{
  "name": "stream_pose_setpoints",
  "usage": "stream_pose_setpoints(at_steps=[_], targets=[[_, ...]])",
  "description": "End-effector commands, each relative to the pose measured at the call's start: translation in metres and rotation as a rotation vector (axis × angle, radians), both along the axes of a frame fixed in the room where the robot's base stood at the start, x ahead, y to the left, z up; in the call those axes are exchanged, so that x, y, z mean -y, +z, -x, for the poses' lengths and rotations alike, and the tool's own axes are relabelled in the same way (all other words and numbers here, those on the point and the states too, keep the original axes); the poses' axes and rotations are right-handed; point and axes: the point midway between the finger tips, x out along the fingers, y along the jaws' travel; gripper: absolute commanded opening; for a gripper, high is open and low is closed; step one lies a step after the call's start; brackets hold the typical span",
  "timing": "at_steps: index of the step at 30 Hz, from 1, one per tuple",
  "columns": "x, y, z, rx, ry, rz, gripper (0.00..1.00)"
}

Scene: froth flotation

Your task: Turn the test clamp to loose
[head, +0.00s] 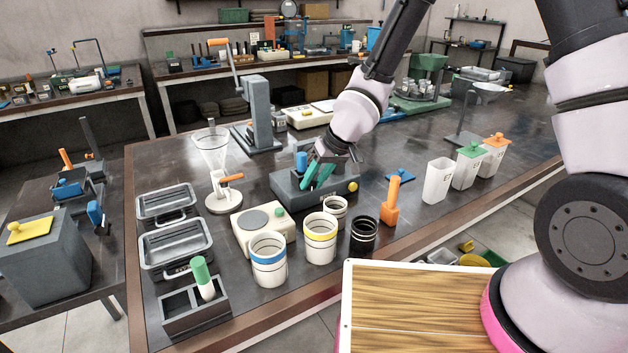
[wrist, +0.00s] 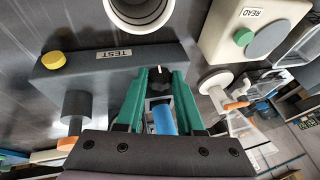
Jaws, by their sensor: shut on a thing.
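The grey test unit (head: 287,193) sits on the dark bench in the middle of the head view. In the wrist view its body (wrist: 100,75) carries a TEST label (wrist: 114,53) and a yellow button (wrist: 53,60). A dark knob (wrist: 159,79) with a pale pointer mark is on its near side. My gripper (head: 319,172) has teal fingers, which also show in the wrist view (wrist: 161,76), closed on the two sides of this knob. A blue cylinder (wrist: 164,119) shows between the fingers, apart from the knob. The knob is hidden in the head view.
A cream scale (head: 262,230) labelled READ, a funnel stand (head: 223,195) and banded cups (head: 268,260) stand close by. An orange-handled tool (head: 390,205) and white bins (head: 437,182) are to the right. Bench space behind the unit is partly clear.

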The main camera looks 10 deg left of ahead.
Motion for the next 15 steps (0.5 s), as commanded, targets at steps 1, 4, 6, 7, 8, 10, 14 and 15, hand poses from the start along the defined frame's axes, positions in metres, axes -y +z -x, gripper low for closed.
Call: stream_pose_setpoints(at_steps=[1, 4, 6, 7, 8, 10, 14, 15], targets=[[-0.0001, 0.0002, 0.0, 0.001, 0.0, 0.002, 0.0], [-0.0007, 0.0003, 0.0005, 0.005, 0.002, 0.006, 0.0], [-0.001, 0.0006, 0.0008, 0.012, 0.003, 0.014, 0.0], [-0.0011, 0.0006, 0.0009, 0.016, 0.004, 0.019, 0.0], [-0.0017, 0.0007, 0.0014, 0.019, 0.005, 0.023, 0.0], [-0.0022, 0.0006, 0.002, 0.029, 0.004, 0.037, 0.0], [-0.0032, 0.001, 0.003, 0.056, 0.006, 0.073, 0.0], [-0.0037, 0.0013, 0.0032, 0.067, 0.006, 0.086, 0.0]])
